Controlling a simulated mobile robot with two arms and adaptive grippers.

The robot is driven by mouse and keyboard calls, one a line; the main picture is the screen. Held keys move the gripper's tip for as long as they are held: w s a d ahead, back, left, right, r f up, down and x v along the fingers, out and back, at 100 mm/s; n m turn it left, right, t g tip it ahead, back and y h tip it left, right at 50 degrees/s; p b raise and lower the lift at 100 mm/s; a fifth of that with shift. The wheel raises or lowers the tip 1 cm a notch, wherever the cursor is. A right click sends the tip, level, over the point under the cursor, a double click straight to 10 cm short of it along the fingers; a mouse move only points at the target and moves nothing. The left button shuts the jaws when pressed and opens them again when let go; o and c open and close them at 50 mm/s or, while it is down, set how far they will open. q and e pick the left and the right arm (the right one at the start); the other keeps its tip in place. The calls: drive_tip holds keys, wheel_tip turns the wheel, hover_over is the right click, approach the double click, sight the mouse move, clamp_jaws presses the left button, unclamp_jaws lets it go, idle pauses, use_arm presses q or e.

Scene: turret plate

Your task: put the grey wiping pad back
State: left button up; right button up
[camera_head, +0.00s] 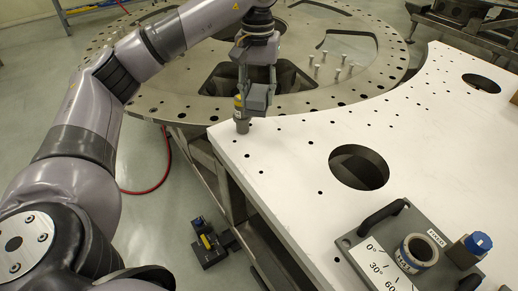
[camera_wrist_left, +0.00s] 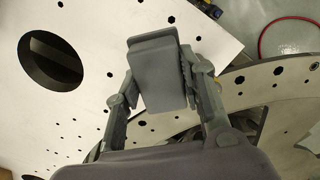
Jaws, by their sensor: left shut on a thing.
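The grey wiping pad (camera_head: 259,97) is a grey block between the fingers of my left gripper (camera_head: 257,82), over the near left corner of the white table. In the left wrist view the pad (camera_wrist_left: 158,72) fills the space between both fingers of the gripper (camera_wrist_left: 165,105), which is shut on it. My right gripper is not in view.
The white table (camera_head: 290,150) has small holes and a large round hole (camera_head: 359,167). A panel with a black handle, angle labels, a tape roll (camera_head: 418,252) and a blue knob (camera_head: 478,242) lies front right. Behind is a round metal turret plate (camera_head: 130,70) with several upright pins (camera_head: 338,73).

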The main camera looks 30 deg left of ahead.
sight(257, 109)
use_arm(q)
wheel_tip(257, 109, down, 5)
drive_tip(key=shift+a+r+p, duration=0.1)
drive_tip(key=shift+a+p, duration=0.05)
drive_tip(key=shift+p, duration=0.25)
drive_tip(key=f+p, duration=0.1)
drive_tip(key=f, duration=0.5)
drive_tip(key=shift+d, duration=0.2)
drive_tip(key=shift+f, duration=0.35)
wheel_tip(257, 109, down, 4)
drive_tip(key=shift+r+p, duration=0.1)
drive_tip(key=shift+p, duration=0.5)
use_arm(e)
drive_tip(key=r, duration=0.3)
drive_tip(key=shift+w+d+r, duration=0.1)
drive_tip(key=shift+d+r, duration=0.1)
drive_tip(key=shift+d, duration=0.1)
use_arm(q)
drive_tip(key=shift+f, duration=0.3)
drive_tip(key=o, duration=1.1)
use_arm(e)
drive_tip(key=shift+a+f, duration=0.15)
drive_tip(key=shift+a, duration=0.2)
